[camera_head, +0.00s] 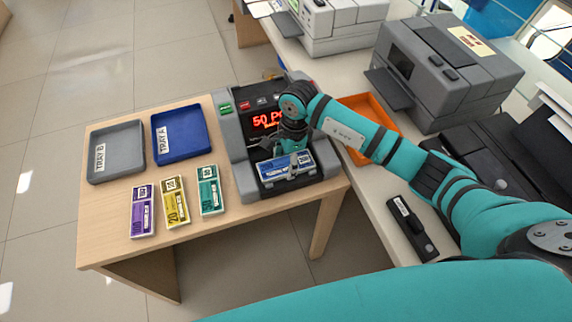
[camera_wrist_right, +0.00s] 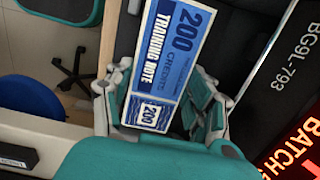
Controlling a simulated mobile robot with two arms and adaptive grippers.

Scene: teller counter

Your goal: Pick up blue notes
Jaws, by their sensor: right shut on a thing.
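The blue notes (camera_head: 284,167) are a stack with white ends, at the front tray of the dark counting machine in the head view. They also show in the right wrist view (camera_wrist_right: 172,62), marked "200 training note". My right gripper (camera_head: 288,150) reaches down over the machine and is shut on the blue notes, with its fingers (camera_wrist_right: 160,105) on either side of them. I cannot tell whether the notes still touch the machine's tray. My left gripper is not in view.
The counting machine (camera_head: 236,150) has a red lit display. Left of it lie purple notes (camera_head: 143,210), yellow notes (camera_head: 175,203) and green notes (camera_head: 208,190). Behind them are a grey tray (camera_head: 117,178) and a blue tray (camera_head: 181,157). An orange tray (camera_head: 392,118) is at the right.

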